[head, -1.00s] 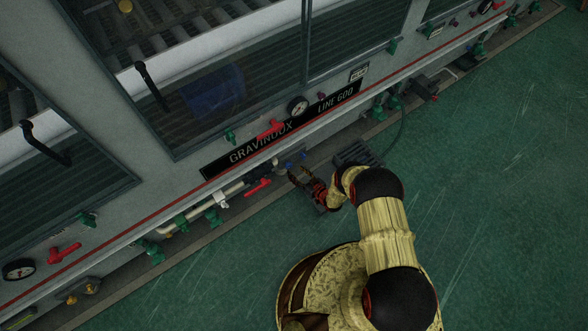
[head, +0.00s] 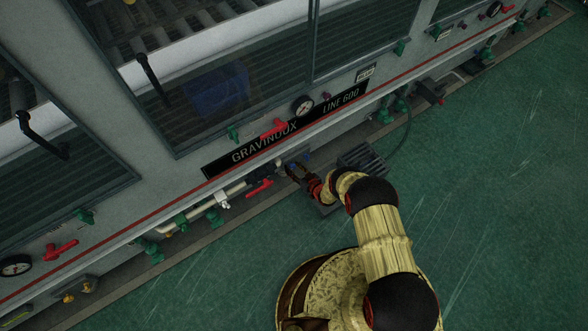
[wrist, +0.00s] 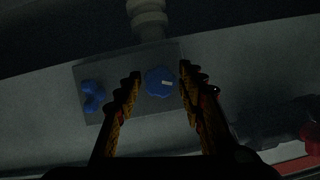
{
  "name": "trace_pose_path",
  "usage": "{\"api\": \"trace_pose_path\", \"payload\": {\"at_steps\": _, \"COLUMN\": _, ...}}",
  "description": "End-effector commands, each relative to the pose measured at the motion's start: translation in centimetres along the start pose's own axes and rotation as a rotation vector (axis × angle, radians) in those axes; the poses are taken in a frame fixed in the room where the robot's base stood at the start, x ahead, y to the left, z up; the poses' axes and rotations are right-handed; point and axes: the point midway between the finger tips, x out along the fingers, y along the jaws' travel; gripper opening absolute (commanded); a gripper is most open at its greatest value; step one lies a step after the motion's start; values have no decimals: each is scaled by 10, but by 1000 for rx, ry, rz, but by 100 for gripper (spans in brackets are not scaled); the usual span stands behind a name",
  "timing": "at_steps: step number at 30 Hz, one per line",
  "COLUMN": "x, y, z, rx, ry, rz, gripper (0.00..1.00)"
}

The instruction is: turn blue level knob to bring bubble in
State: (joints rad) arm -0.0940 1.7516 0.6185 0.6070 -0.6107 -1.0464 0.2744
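A round blue knob (wrist: 160,82) with a pale pointer mark sits on a grey box (wrist: 131,104) in the wrist view. The mark points to the right. My gripper (wrist: 161,70) is open, with one toothed finger on each side of the knob; I cannot tell whether either touches it. In the head view my gripper (head: 292,170) is at the low pipework under the machine, beside a small blue part (head: 305,156). A second blue part (wrist: 92,96), lobed in shape, is on the left of the same box. No level bubble can be made out.
A pale fitting (wrist: 147,18) joins the box in the wrist view. A red handle (head: 259,187) is left of my gripper in the head view, under the machine's ledge. A dark grated block (head: 362,160) is to the right.

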Motion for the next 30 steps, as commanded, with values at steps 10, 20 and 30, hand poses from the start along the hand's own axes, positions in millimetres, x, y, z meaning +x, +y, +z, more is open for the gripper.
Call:
{"api": "trace_pose_path", "payload": {"at_steps": 10, "x": 0, "y": 0, "z": 0, "rx": 0, "ry": 0, "rz": 0, "gripper": 17}}
{"api": "trace_pose_path", "payload": {"at_steps": 20, "x": 0, "y": 1, "z": 0, "rx": 14, "ry": 1, "rz": -5, "gripper": 5}}
{"api": "trace_pose_path", "payload": {"at_steps": 30, "x": 0, "y": 1, "z": 0, "rx": 130, "ry": -1, "rz": -53, "gripper": 5}}
